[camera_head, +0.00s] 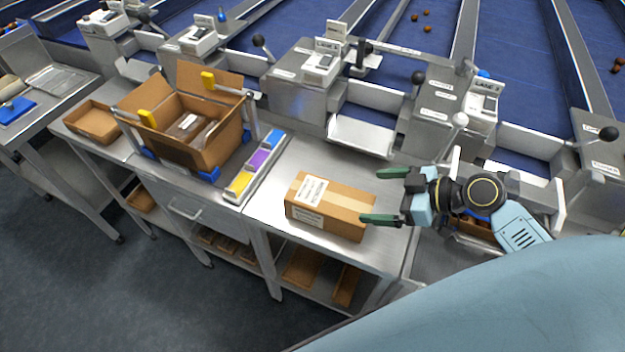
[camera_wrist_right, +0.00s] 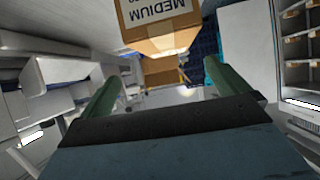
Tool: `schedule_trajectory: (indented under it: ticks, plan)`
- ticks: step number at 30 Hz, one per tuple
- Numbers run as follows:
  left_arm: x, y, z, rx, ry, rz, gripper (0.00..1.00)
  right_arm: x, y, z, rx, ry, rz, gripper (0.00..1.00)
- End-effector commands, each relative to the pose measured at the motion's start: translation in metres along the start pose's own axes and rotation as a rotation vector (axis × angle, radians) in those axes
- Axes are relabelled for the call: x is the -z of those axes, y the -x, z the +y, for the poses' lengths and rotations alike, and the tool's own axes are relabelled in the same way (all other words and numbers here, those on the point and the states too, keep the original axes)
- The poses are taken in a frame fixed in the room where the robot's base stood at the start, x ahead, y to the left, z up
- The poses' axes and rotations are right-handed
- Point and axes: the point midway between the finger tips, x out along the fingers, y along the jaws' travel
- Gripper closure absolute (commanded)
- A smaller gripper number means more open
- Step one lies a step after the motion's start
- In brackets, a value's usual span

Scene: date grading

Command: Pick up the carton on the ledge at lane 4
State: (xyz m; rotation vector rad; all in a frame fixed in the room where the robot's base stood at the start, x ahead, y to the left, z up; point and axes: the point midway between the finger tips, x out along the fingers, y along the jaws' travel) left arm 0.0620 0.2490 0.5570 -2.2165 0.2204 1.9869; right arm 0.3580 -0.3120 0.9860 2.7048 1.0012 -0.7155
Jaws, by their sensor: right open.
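A closed brown carton (camera_head: 330,205) with pale tape and white labels lies on the steel bench top in the head view. A carton marked MEDIUM (camera_wrist_right: 162,42) shows upside down at the top of the right wrist view, ahead of the fingers. My right gripper (camera_head: 372,196) is open with green fingers, at the right end of the carton; nothing is seen held between the fingers. It also shows in the right wrist view (camera_wrist_right: 165,85). Whether a finger touches the carton cannot be told. My left gripper is not in view.
An open box (camera_head: 220,148) with yellow clips stands at left, beside a tray of yellow, purple and blue blocks (camera_head: 258,160). A small open carton (camera_head: 92,122) sits farther left. An empty metal ledge (camera_head: 360,136) lies behind the carton. A readable sign says LANE 5 (camera_head: 485,88).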

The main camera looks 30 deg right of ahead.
Motion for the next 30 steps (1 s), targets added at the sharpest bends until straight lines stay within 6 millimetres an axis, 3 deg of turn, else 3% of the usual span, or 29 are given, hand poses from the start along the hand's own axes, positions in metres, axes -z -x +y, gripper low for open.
schedule_trajectory:
  ticks: [2,4,5,10,13,22,30]
  plan:
    - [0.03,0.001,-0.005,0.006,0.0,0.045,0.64,0.0,-0.007,0.001,-0.001,-0.005,0.005,0.0]
    - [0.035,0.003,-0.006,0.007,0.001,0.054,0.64,0.001,-0.018,0.001,-0.001,-0.005,0.007,0.0]
    - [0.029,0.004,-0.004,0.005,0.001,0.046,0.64,0.002,-0.024,0.0,0.0,-0.005,0.007,0.0]
    - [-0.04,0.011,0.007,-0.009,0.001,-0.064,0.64,0.002,-0.057,0.0,0.001,-0.005,0.007,0.0]
    - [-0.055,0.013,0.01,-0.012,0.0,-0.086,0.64,0.001,-0.071,0.0,0.0,-0.005,0.006,0.0]
    - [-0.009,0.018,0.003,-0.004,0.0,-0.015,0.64,0.006,-0.098,-0.003,0.002,-0.006,0.006,0.0]
    - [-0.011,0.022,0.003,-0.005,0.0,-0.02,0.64,0.005,-0.13,-0.003,0.001,-0.004,0.002,0.0]
